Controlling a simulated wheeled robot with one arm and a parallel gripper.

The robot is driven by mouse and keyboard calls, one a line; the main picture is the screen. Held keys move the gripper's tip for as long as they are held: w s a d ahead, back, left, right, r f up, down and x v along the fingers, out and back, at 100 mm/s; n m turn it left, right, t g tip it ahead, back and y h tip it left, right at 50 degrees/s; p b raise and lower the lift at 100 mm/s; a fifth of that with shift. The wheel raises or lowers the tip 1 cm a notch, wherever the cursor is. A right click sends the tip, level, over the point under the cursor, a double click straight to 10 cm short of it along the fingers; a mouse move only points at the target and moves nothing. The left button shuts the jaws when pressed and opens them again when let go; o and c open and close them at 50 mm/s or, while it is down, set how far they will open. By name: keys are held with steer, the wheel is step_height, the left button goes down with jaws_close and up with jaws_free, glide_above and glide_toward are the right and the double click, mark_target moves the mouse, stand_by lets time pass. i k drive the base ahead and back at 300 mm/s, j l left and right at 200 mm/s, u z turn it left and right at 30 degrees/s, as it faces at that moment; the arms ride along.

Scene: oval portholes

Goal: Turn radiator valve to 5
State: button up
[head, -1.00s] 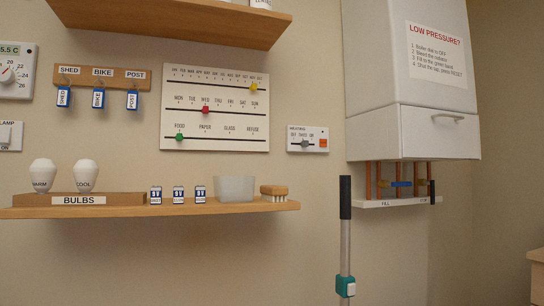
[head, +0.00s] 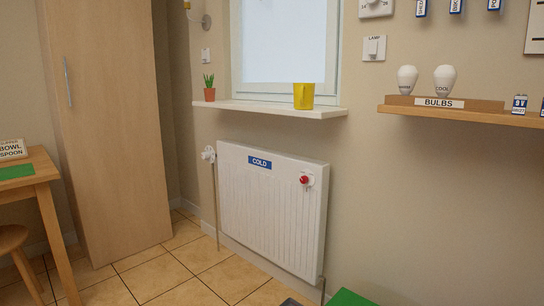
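A white radiator (head: 265,210) stands against the wall below the window, with a blue label reading COLD (head: 260,162) on its upper part. A white valve knob (head: 208,153) sits at its upper left end, above a thin vertical pipe. A red round knob (head: 305,180) sits on a white fitting at the radiator's upper right. No numbers can be read on either knob from here. My gripper is not in view.
A sill (head: 270,108) with a yellow mug (head: 304,96) and a potted plant (head: 209,88) juts out above the radiator. A tall wooden cupboard (head: 105,130) and a table (head: 38,180) stand left. A green surface (head: 350,298) shows at bottom.

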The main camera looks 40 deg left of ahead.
mark_target(205, 155)
steer(key=u, duration=2.05)
steer(key=i+j+z, duration=0.15)
steer(key=i+j, duration=0.2)
steer(key=i, duration=0.2)
steer(key=i+j+z, duration=0.2)
steer(key=i+j, duration=0.2)
steer(key=i, duration=0.2)
